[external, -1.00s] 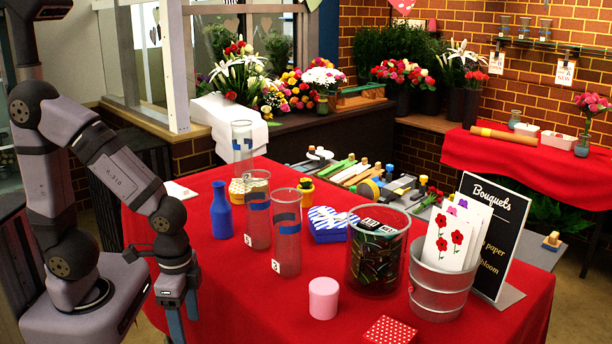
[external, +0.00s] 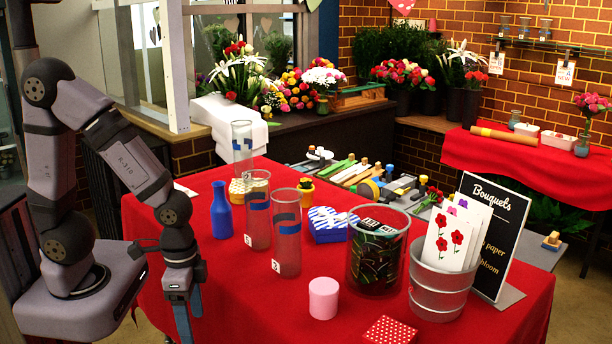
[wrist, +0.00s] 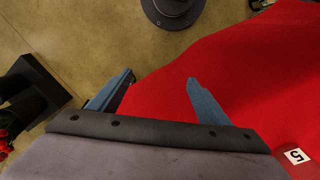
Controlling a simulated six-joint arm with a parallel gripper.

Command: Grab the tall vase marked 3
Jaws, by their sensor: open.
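Two tall clear glass vases with dark blue bands stand side by side on the red table: a front one (external: 287,250) and one just behind it to the left (external: 258,228). Each has a small white number tag by its base; the digits are too small to read surely. A third tall glass vase (external: 242,165) stands farther back. My gripper (external: 190,318) is open and empty, pointing down at the table's left edge, left of and apart from the vases. In the wrist view its fingers (wrist: 160,80) are spread with nothing between them; no vase shows there.
A blue bottle (external: 221,212) stands left of the vases. A pink cylinder (external: 323,298), a blue striped box (external: 327,232) and a dark-filled glass container (external: 376,270) are to their right. The left front cloth is clear.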

